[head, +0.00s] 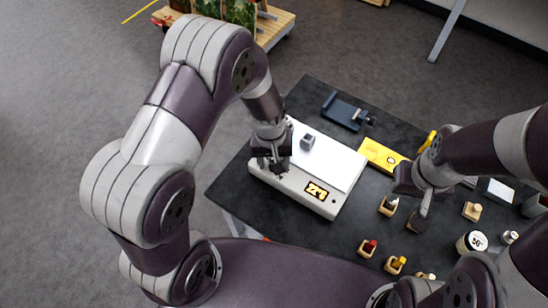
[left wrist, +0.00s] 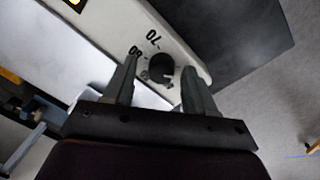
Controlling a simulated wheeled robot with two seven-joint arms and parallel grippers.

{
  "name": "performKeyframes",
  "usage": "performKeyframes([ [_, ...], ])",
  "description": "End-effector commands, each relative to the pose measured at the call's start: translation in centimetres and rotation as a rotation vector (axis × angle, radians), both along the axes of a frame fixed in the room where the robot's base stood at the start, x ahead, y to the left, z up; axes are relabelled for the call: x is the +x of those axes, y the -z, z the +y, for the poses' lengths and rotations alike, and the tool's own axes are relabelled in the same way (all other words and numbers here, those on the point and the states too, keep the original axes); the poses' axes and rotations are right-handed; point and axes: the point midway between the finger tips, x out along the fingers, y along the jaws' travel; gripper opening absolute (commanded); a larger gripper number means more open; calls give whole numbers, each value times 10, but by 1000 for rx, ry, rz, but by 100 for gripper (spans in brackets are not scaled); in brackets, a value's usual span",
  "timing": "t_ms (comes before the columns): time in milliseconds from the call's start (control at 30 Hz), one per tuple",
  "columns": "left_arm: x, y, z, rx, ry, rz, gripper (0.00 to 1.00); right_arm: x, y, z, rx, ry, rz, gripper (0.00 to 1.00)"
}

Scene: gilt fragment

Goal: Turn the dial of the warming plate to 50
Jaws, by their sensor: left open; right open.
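The warming plate (head: 332,164) lies on the dark table, with a white top, a small grey block on it and a lit orange display (head: 316,191) on its front strip. Its black dial (left wrist: 162,67) shows in the left wrist view, with 70 and 60 printed beside it and a further number partly hidden. I cannot read the pointer surely. My left gripper (head: 273,164) is open over the strip's left end, its fingers on either side of the dial; contact is unclear. It hides the dial in the head view. My right gripper (head: 424,207) is open and empty over the table's right part.
Behind the plate are a dark blue clamp-like tool (head: 345,111) and a yellow level-like bar (head: 382,156). Several wooden-based stamps or knobs, such as a red one (head: 367,248), and a white round-topped container (head: 472,243) stand at the right front.

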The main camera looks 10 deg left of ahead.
Motion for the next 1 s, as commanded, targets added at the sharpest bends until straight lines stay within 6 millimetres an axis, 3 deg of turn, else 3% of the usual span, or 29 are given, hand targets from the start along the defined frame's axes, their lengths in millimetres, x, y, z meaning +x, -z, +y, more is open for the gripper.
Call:
performKeyframes([
  [100, 0, 0, 0, 0, 0, 0, 56, 0, 0, 0, 0, 0, 0, 43],
  [267, 0, 0, 0, 0, 0, 1, 4, 0, 0, 0, 0, 0, 0, 43],
  [300, 0, 0, 0, 0, 0, 1, 0, 0, 0, 0, 0, 0, 0, 43],
  [667, 0, 0, 0, 0, 50, 1, 0, 0, 1, 0, 0, 0, 0, 43],
  [1000, 1, 0, 0, -2, 299, 0, 0, 0, 5, 0, 0, 0, 0, 43],
])
